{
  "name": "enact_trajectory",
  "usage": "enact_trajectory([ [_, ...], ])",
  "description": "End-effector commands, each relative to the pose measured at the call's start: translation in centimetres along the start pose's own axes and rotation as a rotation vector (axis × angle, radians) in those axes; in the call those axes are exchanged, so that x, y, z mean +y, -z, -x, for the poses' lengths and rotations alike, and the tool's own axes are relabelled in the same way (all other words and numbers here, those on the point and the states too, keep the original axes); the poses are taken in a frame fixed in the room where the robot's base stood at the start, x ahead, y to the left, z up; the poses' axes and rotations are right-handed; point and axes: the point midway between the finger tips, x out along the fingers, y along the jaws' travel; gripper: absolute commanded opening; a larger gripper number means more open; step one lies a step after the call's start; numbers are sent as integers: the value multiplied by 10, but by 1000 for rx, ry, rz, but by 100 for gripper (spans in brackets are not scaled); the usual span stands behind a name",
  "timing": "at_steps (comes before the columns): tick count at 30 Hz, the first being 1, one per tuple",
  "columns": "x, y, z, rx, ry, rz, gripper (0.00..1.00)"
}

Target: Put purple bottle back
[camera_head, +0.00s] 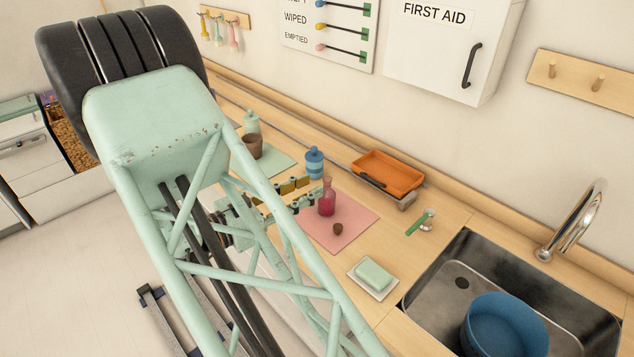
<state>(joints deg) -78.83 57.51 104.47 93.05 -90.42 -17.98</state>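A pinkish-purple bottle (327,203) with a narrow neck stands upright at the left part of a pink mat (358,219) on the wooden counter. A small dark brown piece (338,229) lies on the mat in front of it. My gripper (312,191) reaches in from the left, low over the counter, with its two fingers apart. The fingertips are close to the bottle's left side; whether they touch it cannot be told. My arm hides the gripper's base and part of the counter.
A blue striped bottle (314,162) stands just behind the gripper. A brown pot (253,146) and a pale green bottle (251,121) are further back. An orange tray (388,174), soap dish (373,278) and sink (555,291) lie right. Counter right of the mat is mostly clear.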

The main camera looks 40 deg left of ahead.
Motion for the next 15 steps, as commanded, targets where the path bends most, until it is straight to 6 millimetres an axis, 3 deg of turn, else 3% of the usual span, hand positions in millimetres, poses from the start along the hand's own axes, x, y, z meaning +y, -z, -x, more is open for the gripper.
enact_trajectory([
  [9, -1, 0, 38, 0, 2, 0, 28],
  [15, 0, 0, 48, 0, 0, 0, 28],
])
